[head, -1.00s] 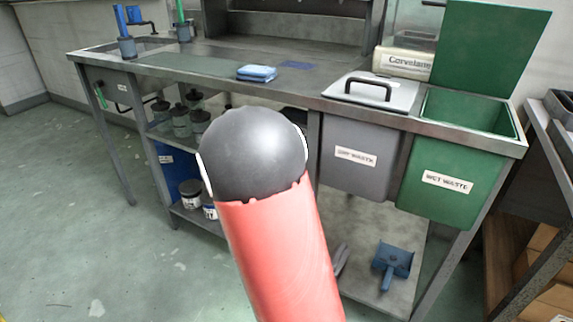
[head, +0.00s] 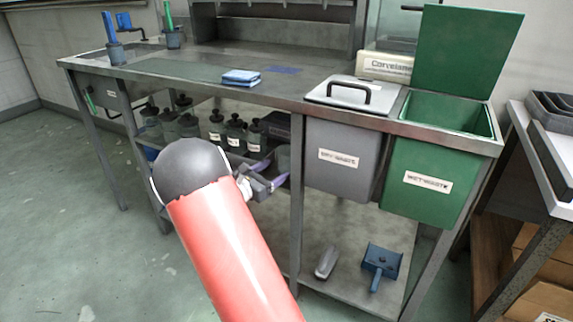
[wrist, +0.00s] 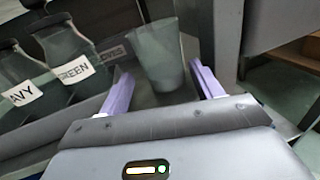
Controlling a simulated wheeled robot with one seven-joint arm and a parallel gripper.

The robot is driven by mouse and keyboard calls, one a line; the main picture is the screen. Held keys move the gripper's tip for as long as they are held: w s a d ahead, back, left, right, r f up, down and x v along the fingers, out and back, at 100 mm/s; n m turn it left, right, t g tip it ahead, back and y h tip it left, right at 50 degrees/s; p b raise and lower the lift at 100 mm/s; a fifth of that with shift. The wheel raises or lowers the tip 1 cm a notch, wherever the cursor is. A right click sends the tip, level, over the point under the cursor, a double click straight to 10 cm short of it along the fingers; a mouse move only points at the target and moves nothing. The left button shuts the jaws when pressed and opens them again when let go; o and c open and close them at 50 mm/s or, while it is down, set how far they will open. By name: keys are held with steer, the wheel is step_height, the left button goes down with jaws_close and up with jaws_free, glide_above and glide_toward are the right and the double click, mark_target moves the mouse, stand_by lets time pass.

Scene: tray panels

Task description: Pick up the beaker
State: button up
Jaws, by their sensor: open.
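The beaker (wrist: 158,52) is a grey-green, slightly see-through cup. In the wrist view it stands upright just ahead of my gripper (wrist: 161,76), between the lines of the two purple fingers. In the head view the beaker (head: 284,158) shows partly on the middle shelf under the bench, to the right of the labelled bottles. My gripper (head: 270,174) is open and empty at the front of that shelf, close to the beaker. I cannot tell whether the fingertips reach around it.
Several dark labelled bottles (head: 236,134) stand left of the beaker, two of them (wrist: 62,45) close by in the wrist view. A bench leg (head: 297,215) and the grey dry-waste bin (head: 338,165) are to the right. A blue dustpan (head: 381,262) lies on the bottom shelf.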

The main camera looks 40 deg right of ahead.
mark_target(279, 159)
steer(key=shift+w+d, duration=0.2)
steer(key=shift+d, duration=1.75)
steer(key=shift+r, duration=0.1)
steer(key=c, duration=0.7)
steer(key=shift+r, duration=0.1)
steer(key=shift+r, duration=1.35)
steer(key=a, duration=0.6)
steer(key=s+a, duration=0.1)
steer(key=a, duration=0.4)
steer(key=s+a, duration=0.1)
steer(key=a, duration=0.5)
steer(key=shift+s+a+r, duration=0.15)
steer(key=shift+a+r, duration=0.15)
steer(key=shift+a, duration=0.05)
